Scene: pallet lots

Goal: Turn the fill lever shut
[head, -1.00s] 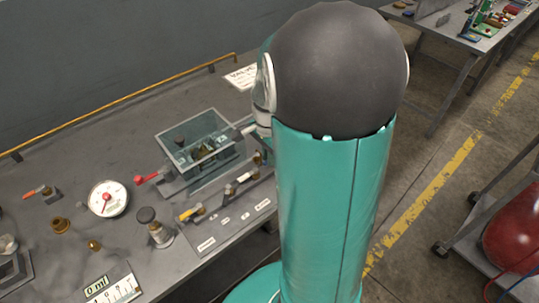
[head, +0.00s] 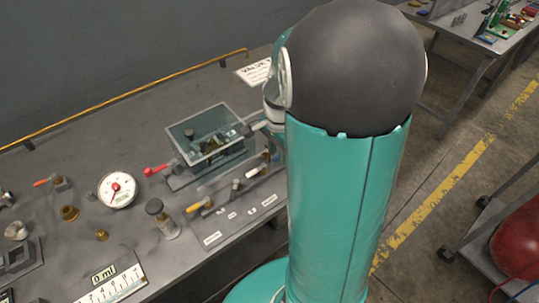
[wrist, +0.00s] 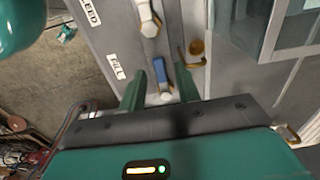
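In the wrist view, the blue-handled fill lever (wrist: 160,70) stands on the grey valve panel beside the FILL label (wrist: 115,67). Its handle points up the picture from a pale pivot near my gripper. My gripper (wrist: 159,82) is open, with one green finger on each side of the lever. I cannot tell whether either finger touches it. In the head view, my arm hides the gripper and the fill lever; the labelled panel (head: 222,226) shows to the left of the arm.
A white-handled lever (wrist: 148,18) and a brass fitting (wrist: 196,47) are close by. A clear-walled tank (head: 210,135), a red lever (head: 156,169), a dial gauge (head: 117,190) and a yellow-handled lever (head: 200,204) crowd the bench. A yellow pipe (head: 120,100) runs along the back.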

